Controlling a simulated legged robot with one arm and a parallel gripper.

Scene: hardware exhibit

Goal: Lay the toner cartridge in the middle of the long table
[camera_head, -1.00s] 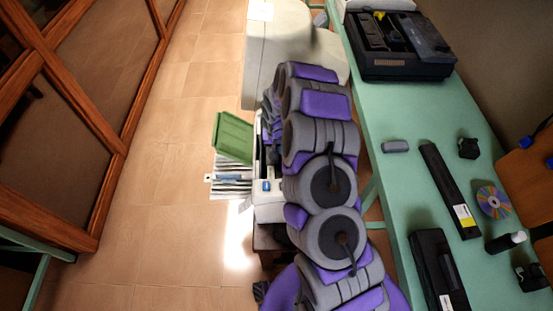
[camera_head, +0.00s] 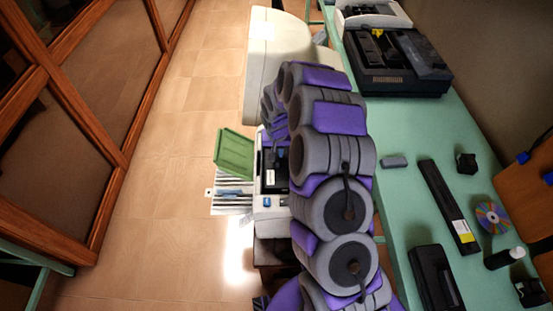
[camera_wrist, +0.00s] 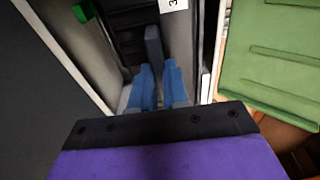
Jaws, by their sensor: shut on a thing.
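My gripper (camera_wrist: 159,88) shows in the wrist view with its two blue fingers close together, shut on a slim dark grey-blue bar (camera_wrist: 153,45). The bar stands in the dark opening of a white machine and looks like part of the toner cartridge; its full shape is hidden. In the head view the open white printer (camera_head: 267,203) is left of my arm, which hides most of the gripper. The long table (camera_head: 395,212) is the green one on the right. Long black cartridge-like units (camera_head: 449,205) and (camera_head: 435,280) lie on it.
The table also holds a black open device (camera_head: 400,85), a small grey block (camera_head: 394,162), a disc (camera_head: 491,216) and small black parts. A green flap (camera_head: 234,154) sticks out left of the printer. Tiled floor (camera_head: 180,150) lies open further left.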

